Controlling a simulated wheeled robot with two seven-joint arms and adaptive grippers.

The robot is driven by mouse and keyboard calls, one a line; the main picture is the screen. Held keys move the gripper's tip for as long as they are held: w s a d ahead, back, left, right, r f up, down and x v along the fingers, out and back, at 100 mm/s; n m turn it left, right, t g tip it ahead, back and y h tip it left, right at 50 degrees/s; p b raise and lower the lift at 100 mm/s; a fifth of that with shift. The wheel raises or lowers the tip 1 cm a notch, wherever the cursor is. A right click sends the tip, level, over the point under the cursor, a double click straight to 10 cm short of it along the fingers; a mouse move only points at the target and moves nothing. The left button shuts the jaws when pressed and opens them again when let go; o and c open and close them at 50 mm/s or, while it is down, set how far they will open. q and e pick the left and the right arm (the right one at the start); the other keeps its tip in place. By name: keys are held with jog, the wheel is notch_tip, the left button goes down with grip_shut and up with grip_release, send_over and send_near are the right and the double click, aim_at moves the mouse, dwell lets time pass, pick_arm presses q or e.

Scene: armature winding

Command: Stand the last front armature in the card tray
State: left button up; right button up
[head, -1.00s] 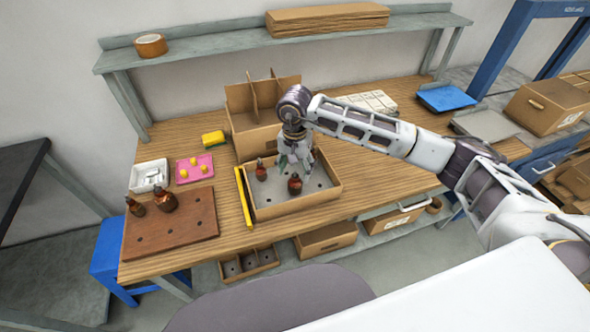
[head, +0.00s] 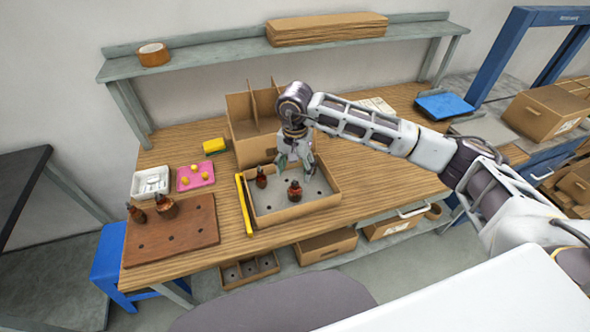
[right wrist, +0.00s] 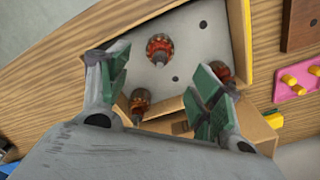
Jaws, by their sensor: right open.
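The card tray (head: 328,203) sits on the bench with a grey perforated floor. In the head view one dark red armature (head: 261,177) stands at its left and another (head: 295,191) near its front middle. The right wrist view shows these two, the front one (right wrist: 160,47) and the left one (right wrist: 220,70) partly behind a finger. It also shows a third armature (right wrist: 140,103), seemingly upright at the back of the tray, hidden by my gripper in the head view. My right gripper (head: 294,163) is open above the tray's back part, its green-padded fingers apart. My left gripper is out of view.
A brown wooden board (head: 172,236) at left holds two armatures (head: 166,207). A yellow strip (head: 244,204) lies along the tray's left side. A divided carton (head: 254,147) stands close behind the tray. A pink mat (head: 194,175) and white dish (head: 150,182) lie at left.

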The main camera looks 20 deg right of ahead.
jog(key=shift+r, duration=0.45)
jog(key=o, duration=0.6)
jog(key=shift+c, duration=0.2)
notch_tip(320, 180, up, 12)
dwell(0.6)
dwell(0.8)
notch_tip(320, 180, up, 12)
dwell(1.0)
dwell(0.4)
